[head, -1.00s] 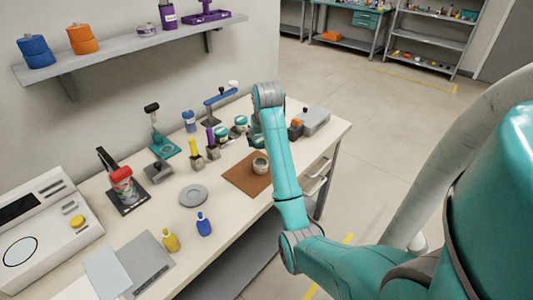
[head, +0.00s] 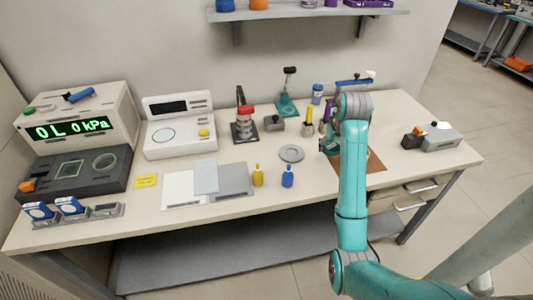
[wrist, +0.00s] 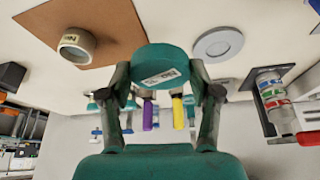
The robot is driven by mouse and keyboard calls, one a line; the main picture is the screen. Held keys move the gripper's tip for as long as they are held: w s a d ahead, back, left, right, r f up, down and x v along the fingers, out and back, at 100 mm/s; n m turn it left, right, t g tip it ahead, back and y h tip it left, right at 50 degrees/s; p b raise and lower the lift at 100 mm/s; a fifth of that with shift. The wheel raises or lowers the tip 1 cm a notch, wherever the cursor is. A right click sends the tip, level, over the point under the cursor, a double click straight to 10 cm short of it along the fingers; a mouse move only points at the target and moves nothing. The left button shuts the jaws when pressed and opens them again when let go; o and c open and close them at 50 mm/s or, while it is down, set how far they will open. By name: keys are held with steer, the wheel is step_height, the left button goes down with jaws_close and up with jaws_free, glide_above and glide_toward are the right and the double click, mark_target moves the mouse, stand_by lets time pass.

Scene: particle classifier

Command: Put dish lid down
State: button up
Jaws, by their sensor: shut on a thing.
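My gripper (wrist: 161,76) is shut on a round teal dish lid (wrist: 150,57) with a small white label, seen in the wrist view. In the head view my gripper (head: 329,146) is over the bench, left of the brown mat, and my arm partly hides it. A pale round dish (wrist: 77,46) with a label stands on the brown mat (wrist: 98,17); my arm hides it in the head view. A flat grey disc (head: 291,153) lies on the bench, left of my gripper; it also shows in the wrist view (wrist: 218,43), apart from the lid.
A yellow bottle (head: 258,177) and a blue bottle (head: 288,177) stand near the front edge. A red-topped jar (head: 246,119) and a teal stand (head: 287,105) are behind. A grey box (head: 441,137) sits at right.

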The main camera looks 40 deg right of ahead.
mark_target(324, 170)
steer(key=shift+a+f, duration=0.2)
steer(key=shift+f, duration=0.2)
step_height(324, 170, down, 9)
steer(key=shift+f, duration=0.1)
steer(key=shift+f, duration=0.1)
steer(key=o, duration=1)
steer(key=shift+o, duration=0.2)
